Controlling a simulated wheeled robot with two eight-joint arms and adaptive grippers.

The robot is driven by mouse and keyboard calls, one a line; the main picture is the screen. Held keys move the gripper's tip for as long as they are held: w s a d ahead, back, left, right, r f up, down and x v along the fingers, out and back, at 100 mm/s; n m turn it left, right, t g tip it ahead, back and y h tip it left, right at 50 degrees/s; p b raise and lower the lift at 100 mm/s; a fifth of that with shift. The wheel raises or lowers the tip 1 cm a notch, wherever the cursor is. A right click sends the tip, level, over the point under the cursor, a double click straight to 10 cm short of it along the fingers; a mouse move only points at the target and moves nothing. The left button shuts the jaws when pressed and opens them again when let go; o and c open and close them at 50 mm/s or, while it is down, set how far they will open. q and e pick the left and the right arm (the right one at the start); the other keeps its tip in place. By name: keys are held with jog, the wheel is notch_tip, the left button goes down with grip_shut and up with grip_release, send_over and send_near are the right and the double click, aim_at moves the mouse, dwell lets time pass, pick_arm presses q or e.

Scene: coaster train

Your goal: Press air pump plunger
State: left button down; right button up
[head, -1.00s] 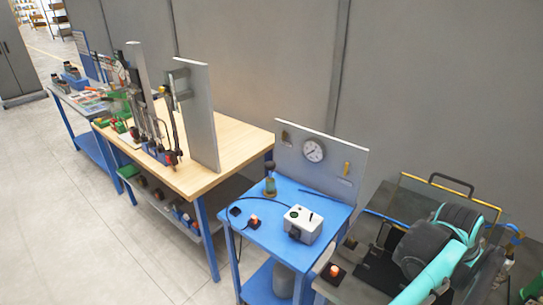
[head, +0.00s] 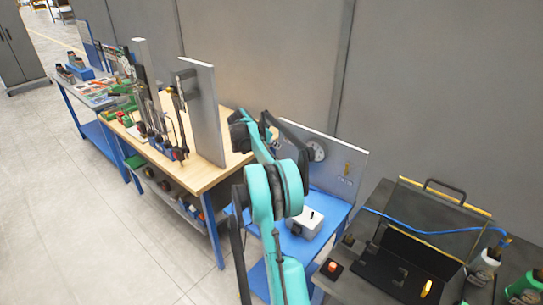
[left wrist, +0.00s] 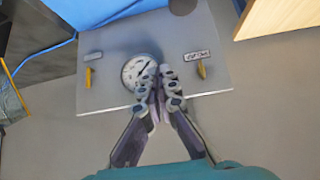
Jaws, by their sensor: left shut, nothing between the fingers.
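The air pump with its plunger does not show in the head view now; my left arm covers that part of the small blue table (head: 335,215). My left gripper (head: 300,150) is above this table, near the gauge panel (head: 345,185). In the left wrist view my left gripper (left wrist: 158,75) is shut and empty, its fingertips overlapping the round gauge (left wrist: 140,72). I cannot tell whether they touch the panel. A dark round thing (left wrist: 183,6) at the top edge there is too cropped to name. My right gripper is not in view.
A white-grey box (head: 303,222) sits on the blue table. A wooden workbench (head: 200,175) with an upright grey board (head: 203,110) stands to the left. A dark bench with an open black case (head: 410,255) is to the right. Open floor lies at the left front.

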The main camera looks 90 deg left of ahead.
pick_arm(q)
jog(key=s+a, duration=0.1)
jog(key=s, duration=0.5)
jog(key=shift+f, duration=0.3)
jog(key=x, duration=1)
jog(key=shift+s+a, duration=0.15)
jog(key=shift+s, duration=0.05)
notch_tip(320, 180, down, 2)
jog(key=shift+f+b, duration=0.25)
jog(key=shift+b, duration=0.15)
jog(key=shift+f, duration=0.75)
